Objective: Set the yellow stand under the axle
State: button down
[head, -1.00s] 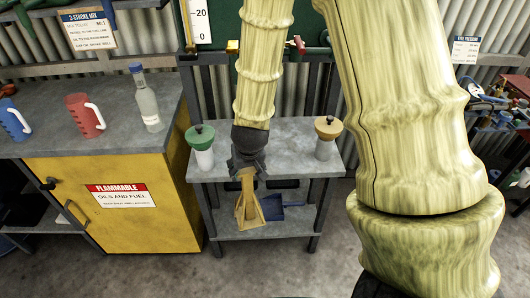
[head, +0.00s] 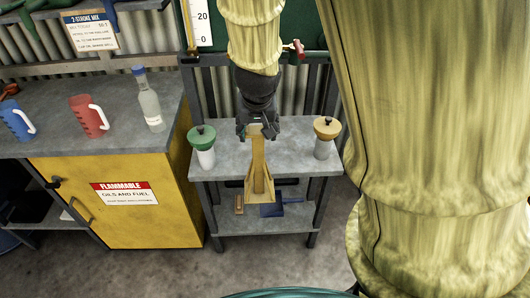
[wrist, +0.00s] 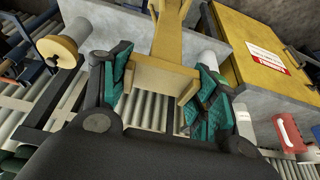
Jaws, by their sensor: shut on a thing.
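The yellow stand (head: 259,172) is upright, with its narrow top between my fingers and its flared legs below. My gripper (head: 257,130) is shut on it and holds it in front of the grey shelf unit, clear of the lower shelf. In the wrist view the stand (wrist: 166,42) passes between the green finger pads of my gripper (wrist: 160,84). No axle can be made out in any view.
A green-topped jar (head: 203,147) and an orange-topped jar (head: 325,138) flank my gripper on the upper shelf (head: 226,170). A blue item (head: 273,210) lies on the lower shelf. A yellow cabinet (head: 125,225) stands left; floor (head: 165,272) in front looks clear.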

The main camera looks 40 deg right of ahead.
jog(key=shift+w+d+r, duration=0.1)
jog(key=shift+r, duration=0.25)
jog(key=shift+w+d, duration=0.2)
jog(key=shift+w, duration=0.1)
jog(key=w+d+f+p, duration=0.1)
jog(key=w+d+p, duration=0.2)
jog(key=w, duration=0.4)
jog(key=w+d+f+p, duration=0.2)
jog(key=w+d+p, duration=0.1)
jog(key=w+d, duration=0.3)
jog(key=shift+w+f, duration=0.3)
jog(key=shift+w, duration=0.5)
jog(key=shift+f, duration=0.1)
jog(key=shift+c, duration=2)
grip_release()
jog(key=shift+s, duration=0.1)
